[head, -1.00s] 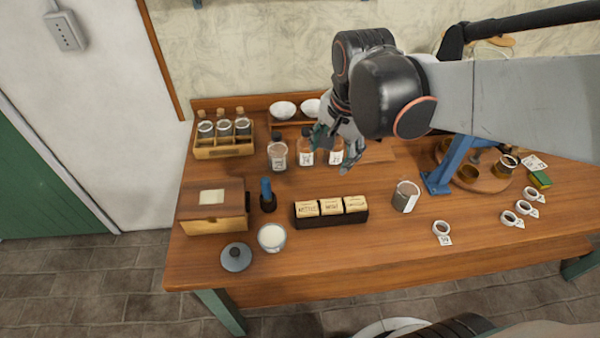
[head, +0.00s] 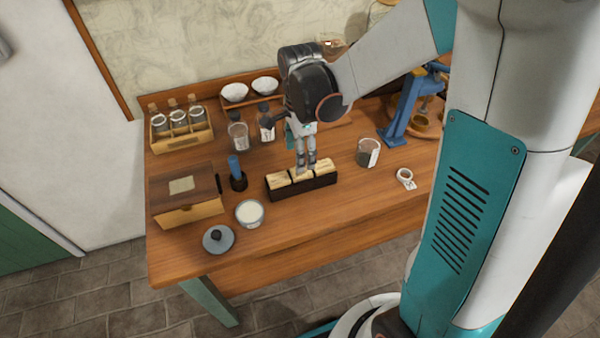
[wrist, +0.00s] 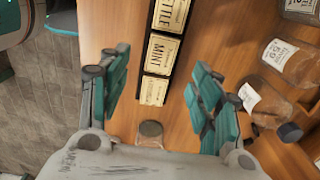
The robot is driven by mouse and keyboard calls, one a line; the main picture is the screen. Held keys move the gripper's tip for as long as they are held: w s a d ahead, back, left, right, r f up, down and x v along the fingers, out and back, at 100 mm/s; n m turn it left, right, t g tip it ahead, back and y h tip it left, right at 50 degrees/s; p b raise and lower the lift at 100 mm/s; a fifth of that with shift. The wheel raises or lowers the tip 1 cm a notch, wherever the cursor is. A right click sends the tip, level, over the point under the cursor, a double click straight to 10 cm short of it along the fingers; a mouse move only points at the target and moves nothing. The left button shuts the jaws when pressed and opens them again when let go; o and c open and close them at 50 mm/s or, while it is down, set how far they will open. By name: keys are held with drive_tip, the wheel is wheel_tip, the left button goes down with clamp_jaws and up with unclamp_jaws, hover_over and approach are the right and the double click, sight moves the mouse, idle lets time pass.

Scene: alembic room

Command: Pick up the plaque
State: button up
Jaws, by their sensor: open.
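Several small cream plaques with dark lettering stand in a row in a dark holder (head: 305,190) near the table's front; three show. The left plaque (head: 277,181) is clear in the head view, while my fingers partly cover the others. In the wrist view, a plaque reading "MINT" (wrist: 162,54) lies between one ending in "TTLE" (wrist: 171,14) and one with small, unreadable lettering (wrist: 153,91). My gripper (head: 306,166) points down over the middle and right of the row. Its teal fingers (wrist: 158,70) are open on either side of the row, with nothing held.
A glass jar (head: 369,153) and a ring tag (head: 405,175) are right of the holder. Labelled bottles (wrist: 282,62) stand behind. Bare table lies in front.

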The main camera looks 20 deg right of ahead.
sight(301, 173)
drive_tip(key=shift+w+d+f+b, duration=0.15)
drive_tip(key=shift+f+b, duration=0.55)
drive_tip(key=shift+f, duration=1.1)
drive_tip(key=shift+d+f+b, duration=0.25)
drive_tip(key=shift+f+b, duration=0.45)
drive_tip(key=shift+f, duration=1.05)
drive_tip(key=shift+r, duration=0.1)
drive_tip(key=c, duration=0.9)
